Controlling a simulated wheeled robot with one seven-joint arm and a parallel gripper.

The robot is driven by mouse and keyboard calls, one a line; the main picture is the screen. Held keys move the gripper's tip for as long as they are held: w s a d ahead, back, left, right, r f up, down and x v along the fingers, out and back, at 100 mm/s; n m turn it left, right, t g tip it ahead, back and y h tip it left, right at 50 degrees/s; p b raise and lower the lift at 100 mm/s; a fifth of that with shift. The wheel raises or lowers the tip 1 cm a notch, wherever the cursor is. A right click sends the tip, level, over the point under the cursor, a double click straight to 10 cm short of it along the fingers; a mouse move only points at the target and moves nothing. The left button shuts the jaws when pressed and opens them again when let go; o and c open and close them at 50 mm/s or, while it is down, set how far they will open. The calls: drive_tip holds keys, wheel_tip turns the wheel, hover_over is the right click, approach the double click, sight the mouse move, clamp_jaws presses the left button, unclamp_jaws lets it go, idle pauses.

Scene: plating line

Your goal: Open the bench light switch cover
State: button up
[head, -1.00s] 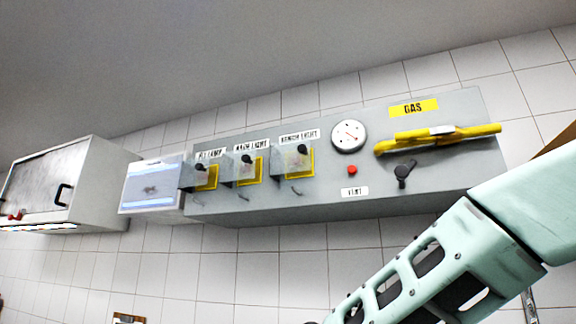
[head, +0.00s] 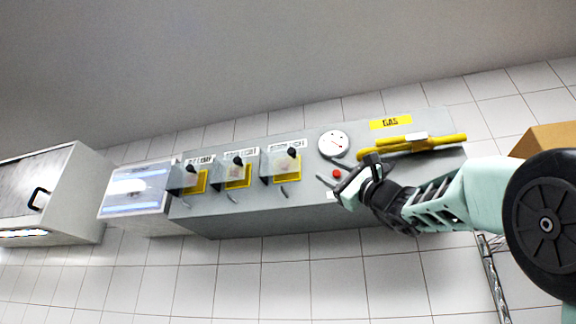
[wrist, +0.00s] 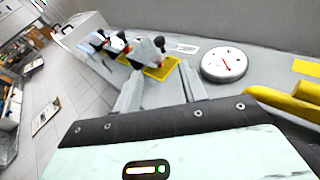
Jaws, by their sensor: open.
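The bench light switch cover (head: 281,164) is a clear, greyish flap on a yellow plate, rightmost of three alike on the grey panel (head: 360,197), under a white label. It appears shut over its switch, with a dark knob at its top. In the wrist view the cover (wrist: 147,50) stands just beyond the fingertips, in front of the yellow plate. My gripper (head: 331,184) is open and empty, to the right of the cover and apart from it, near the red button. In the wrist view its two fingers (wrist: 161,90) point towards the cover.
A round white gauge (head: 333,143), a red button (head: 337,173) and a yellow gas handle (head: 412,146) are right of the cover. Two similar switch covers stand left of it. A lit box (head: 137,190) adjoins the panel's left end.

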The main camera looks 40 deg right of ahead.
sight(295, 152)
drive_tip(key=p+x, duration=1)
drive_tip(key=x, duration=0.5)
drive_tip(key=shift+p, duration=0.3)
drive_tip(key=shift+w+a+r+p, duration=0.25)
drive_tip(key=shift+w+r+p, duration=0.1)
drive_tip(key=shift+w, duration=0.2)
drive_tip(key=shift+f, duration=0.1)
clamp_jaws()
